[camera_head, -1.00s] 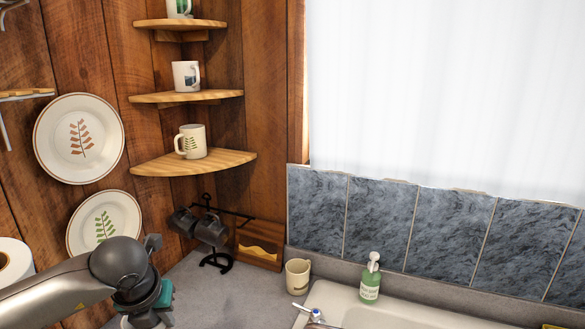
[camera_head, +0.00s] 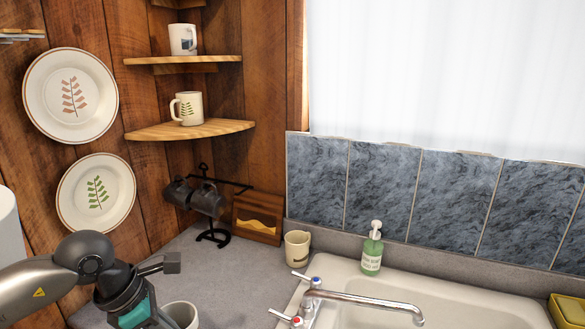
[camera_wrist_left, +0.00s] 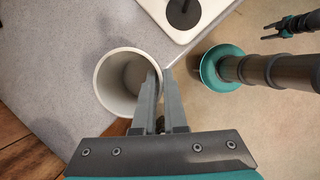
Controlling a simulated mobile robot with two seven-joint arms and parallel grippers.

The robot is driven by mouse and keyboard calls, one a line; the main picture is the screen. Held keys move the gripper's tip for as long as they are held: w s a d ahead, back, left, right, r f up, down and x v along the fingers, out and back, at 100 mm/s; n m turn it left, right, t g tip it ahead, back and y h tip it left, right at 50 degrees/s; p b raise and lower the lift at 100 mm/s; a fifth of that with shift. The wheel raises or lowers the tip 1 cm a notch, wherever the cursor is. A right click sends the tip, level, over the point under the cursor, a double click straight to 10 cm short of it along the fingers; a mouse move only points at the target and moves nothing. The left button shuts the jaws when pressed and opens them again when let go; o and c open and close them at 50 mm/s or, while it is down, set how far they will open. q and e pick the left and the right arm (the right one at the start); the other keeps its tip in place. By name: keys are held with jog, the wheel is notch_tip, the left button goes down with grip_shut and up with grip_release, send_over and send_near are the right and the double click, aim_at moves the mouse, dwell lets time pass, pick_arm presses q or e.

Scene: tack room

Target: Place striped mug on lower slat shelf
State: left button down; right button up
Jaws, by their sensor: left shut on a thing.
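My left gripper (camera_wrist_left: 160,78) is shut on the rim wall of a pale mug (camera_wrist_left: 128,82), one finger inside and one outside. The mug's open mouth faces the wrist camera. In the head view this mug (camera_head: 183,314) shows at the bottom edge beside my left wrist; its side is mostly hidden, so I cannot see stripes. The lowest wooden corner shelf (camera_head: 155,132) is above and beyond my gripper and bears a fern-print mug (camera_head: 187,107).
A cream mug (camera_head: 297,250) stands on the counter (camera_head: 235,277) by the sink (camera_head: 390,285). A black mug stand (camera_head: 213,236) with dark mugs and a wooden box (camera_head: 258,217) stand below the shelf. A green soap bottle (camera_head: 372,248) and faucet (camera_head: 360,298) are right.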

pick_arm(q)
jog(key=s+d+f+m+g+y+b, duration=0.2)
jog(key=m+b, duration=0.4)
jog(key=m, duration=0.6)
jog(key=s+d+f+m+g+y+b, duration=0.2)
jog(key=s+f+m+g+b, duration=0.2)
jog(key=m, duration=0.7)
notch_tip(320, 180, down, 3)
jog(key=s+b, duration=0.1)
jog(key=b, duration=0.2)
jog(key=shift+s+r+m+g, duration=0.2)
jog(key=shift+s+m+g, duration=0.1)
jog(key=shift+m, duration=0.1)
jog(key=shift+w+d+r, duration=0.1)
jog(key=shift+w, duration=0.05)
